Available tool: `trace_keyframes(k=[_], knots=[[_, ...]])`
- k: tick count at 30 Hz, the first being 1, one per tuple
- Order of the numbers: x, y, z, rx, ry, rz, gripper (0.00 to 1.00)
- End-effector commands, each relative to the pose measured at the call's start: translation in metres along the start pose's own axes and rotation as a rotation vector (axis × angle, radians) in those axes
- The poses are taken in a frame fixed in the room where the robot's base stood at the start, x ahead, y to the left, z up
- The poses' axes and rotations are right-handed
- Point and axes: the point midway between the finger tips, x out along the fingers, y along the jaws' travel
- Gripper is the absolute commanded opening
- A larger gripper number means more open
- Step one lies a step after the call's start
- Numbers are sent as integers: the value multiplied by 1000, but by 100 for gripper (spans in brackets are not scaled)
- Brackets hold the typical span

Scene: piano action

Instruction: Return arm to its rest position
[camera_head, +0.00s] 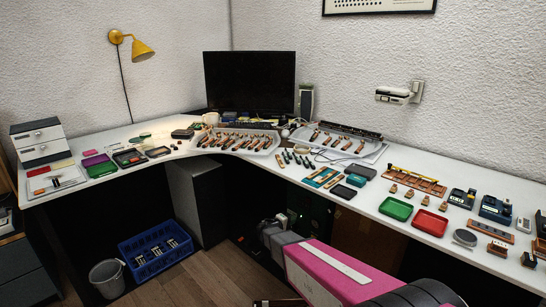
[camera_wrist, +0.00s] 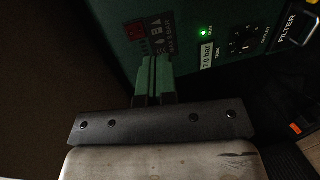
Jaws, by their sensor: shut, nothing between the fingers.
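My gripper (camera_wrist: 154,78) shows in the wrist view with its two green fingers together and nothing between them. It points at a dark green machine (camera_wrist: 185,25) with a lit green light, a "7.0 bar" label, a knob and the word "FILTER". I cannot tell whether the fingertips touch the machine. In the head view my pink and grey arm reaches low in front of the desk, and the fingers cannot be made out there. The green machine (camera_head: 310,208) stands under the desk beyond the arm.
The white L-shaped desk (camera_head: 250,168) carries trays of piano parts, a green tray (camera_head: 396,208), a red tray (camera_head: 430,222) and a monitor (camera_head: 249,82). A blue crate (camera_head: 156,252) and a grey bucket (camera_head: 107,278) stand on the floor at left. A brown box (camera_head: 362,237) is under the desk.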

Motion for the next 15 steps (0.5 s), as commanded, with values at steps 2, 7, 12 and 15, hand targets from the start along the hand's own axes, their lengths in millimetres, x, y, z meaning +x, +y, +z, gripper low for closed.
trace_keyframes(k=[2,7,12,15], knots=[[2,10,26,26,-58,-57,0],[2,23,87,105,-213,-246,0],[-12,32,146,202,-358,-482,0],[-27,36,176,265,-425,-631,0]])
